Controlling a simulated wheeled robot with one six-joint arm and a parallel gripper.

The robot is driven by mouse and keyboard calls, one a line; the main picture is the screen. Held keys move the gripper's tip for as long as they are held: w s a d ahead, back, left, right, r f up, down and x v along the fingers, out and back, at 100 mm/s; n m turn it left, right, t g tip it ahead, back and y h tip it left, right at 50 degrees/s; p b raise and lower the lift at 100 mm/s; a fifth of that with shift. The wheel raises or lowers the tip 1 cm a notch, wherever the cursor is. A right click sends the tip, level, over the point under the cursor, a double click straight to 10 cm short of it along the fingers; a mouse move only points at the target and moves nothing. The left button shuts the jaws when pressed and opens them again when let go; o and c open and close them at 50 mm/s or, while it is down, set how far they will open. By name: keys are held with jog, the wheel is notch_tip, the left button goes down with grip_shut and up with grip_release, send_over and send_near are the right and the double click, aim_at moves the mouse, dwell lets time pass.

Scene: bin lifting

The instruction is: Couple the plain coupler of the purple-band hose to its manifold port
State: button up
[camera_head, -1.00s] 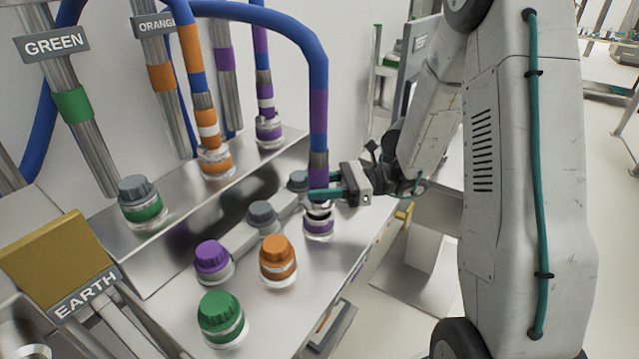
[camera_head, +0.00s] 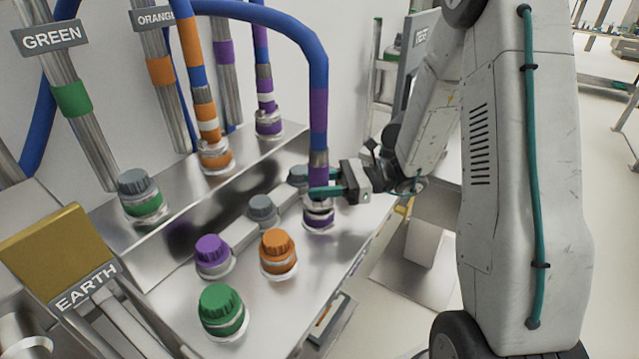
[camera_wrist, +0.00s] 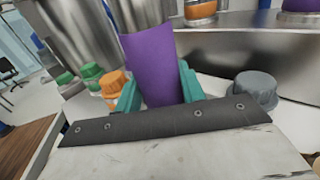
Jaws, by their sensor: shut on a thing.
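The blue hose with a purple band (camera_head: 318,110) arches over from the left and hangs down at the bench's right side. My gripper (camera_head: 322,193) is shut on its purple-marked end, which also shows between the teal fingers in the wrist view (camera_wrist: 152,68). Right below the fingers is a metal port with a purple ring (camera_head: 318,217) on the bench. The hose end is upright, directly above or on this port; the fingers partly hide the joint, so I cannot tell whether it is seated.
Capped ports stand close by: purple (camera_head: 212,252), orange (camera_head: 278,250), green (camera_head: 221,308) and grey (camera_head: 263,211). Another purple-band hose end (camera_head: 268,118) and an orange-band one (camera_head: 210,130) sit on the rear ledge. An EARTH-labelled yellow block (camera_head: 55,250) is at left.

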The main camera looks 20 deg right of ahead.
jog(key=shift+f, duration=0.55)
dwell(0.5)
jog(key=o, duration=1.3)
jog(key=shift+c, duration=0.2)
jog(key=v, duration=0.7)
jog(key=shift+d, duration=0.4)
jog(key=s+n+g, duration=0.1)
jog(key=s+a+f+n+g+h, duration=0.1)
jog(key=s, duration=0.1)
jog(key=s+n+g, duration=0.1)
jog(key=s, duration=0.1)
jog(key=shift+a+f+g+h, duration=0.2)
jog(key=shift+f+g+h, duration=0.1)
jog(key=shift+f, duration=0.1)
jog(key=s+a+r+n+h, duration=0.3)
jog(key=s+r+n+h, duration=1.2)
jog(key=s+n, duration=0.2)
jog(key=shift+s+r+n+h, duration=0.2)
jog(key=shift+s+n+h, duration=0.2)
jog(key=shift+s, duration=0.7)
